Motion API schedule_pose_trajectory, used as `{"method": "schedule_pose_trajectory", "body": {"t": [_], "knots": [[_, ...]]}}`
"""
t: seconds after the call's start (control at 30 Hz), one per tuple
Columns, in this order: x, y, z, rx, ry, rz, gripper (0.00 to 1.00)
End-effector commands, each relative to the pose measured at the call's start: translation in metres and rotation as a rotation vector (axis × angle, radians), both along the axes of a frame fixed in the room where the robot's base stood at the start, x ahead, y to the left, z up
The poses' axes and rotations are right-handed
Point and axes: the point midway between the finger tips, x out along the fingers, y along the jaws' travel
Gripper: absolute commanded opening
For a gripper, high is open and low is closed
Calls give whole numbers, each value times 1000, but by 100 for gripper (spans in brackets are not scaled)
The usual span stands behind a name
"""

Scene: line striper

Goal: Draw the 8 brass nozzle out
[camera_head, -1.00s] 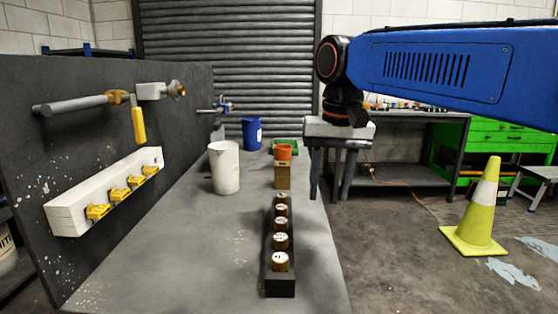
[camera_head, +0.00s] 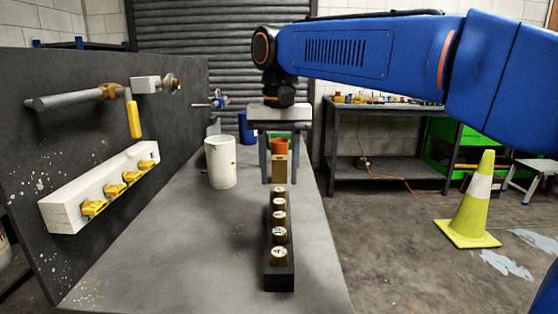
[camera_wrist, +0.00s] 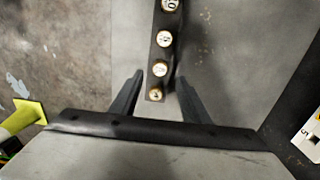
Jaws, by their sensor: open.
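A row of several brass nozzles with pale numbered tops stands upright in a narrow black rack (camera_head: 279,281) on the grey bench. The numbers are too small to tell surely which is the 8 nozzle. In the wrist view the last nozzle of the row (camera_wrist: 155,95) and one before it (camera_wrist: 160,69) show near and between my fingers. My gripper (camera_head: 280,181) is open and empty, pointing down by the rack's far end. It also shows in the wrist view (camera_wrist: 159,77), its fingers either side of the rack's end, touching no nozzle.
A tan block (camera_head: 280,168) and an orange cup (camera_head: 281,146) stand behind the rack. A white cup (camera_head: 220,164) and a blue cup (camera_head: 242,128) are to the left. A white rail (camera_head: 100,188) with yellow fittings is on the upright panel. The bench's front is clear.

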Motion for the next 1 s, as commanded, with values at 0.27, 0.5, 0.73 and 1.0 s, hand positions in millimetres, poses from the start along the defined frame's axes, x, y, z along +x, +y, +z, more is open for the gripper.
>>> {"method": "schedule_pose_trajectory", "body": {"t": [0.27, 0.5, 0.73, 1.0], "knots": [[0, 0, -27, 0, 0, 0, 42], [0, 0, -49, 0, 0, 0, 42], [0, 0, -61, 0, 0, 0, 42], [0, 0, -64, 1, -1, 0, 42]]}}
